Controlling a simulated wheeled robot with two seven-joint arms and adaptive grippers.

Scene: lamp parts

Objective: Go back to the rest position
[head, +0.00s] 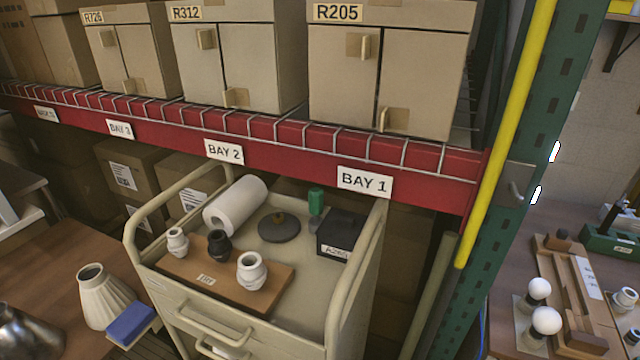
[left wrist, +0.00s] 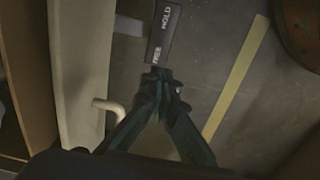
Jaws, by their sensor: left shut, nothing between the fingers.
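My left gripper (left wrist: 160,82) shows in the left wrist view, its two dark fingers meeting at the tips. It is shut and empty, pointing down over the grey floor. A pale upright panel (left wrist: 75,75) with a cream bar (left wrist: 108,106) is to its left. Neither gripper shows in the head view, and my right gripper is in no view.
A cream cart (head: 141,224) holds a wooden board (head: 190,275) with three sockets, a white roll (head: 235,205) and a black box (head: 341,235). The red shelf beam (head: 285,160) crosses behind. Tables flank the cart, with a pleated shade (head: 103,300) on the left.

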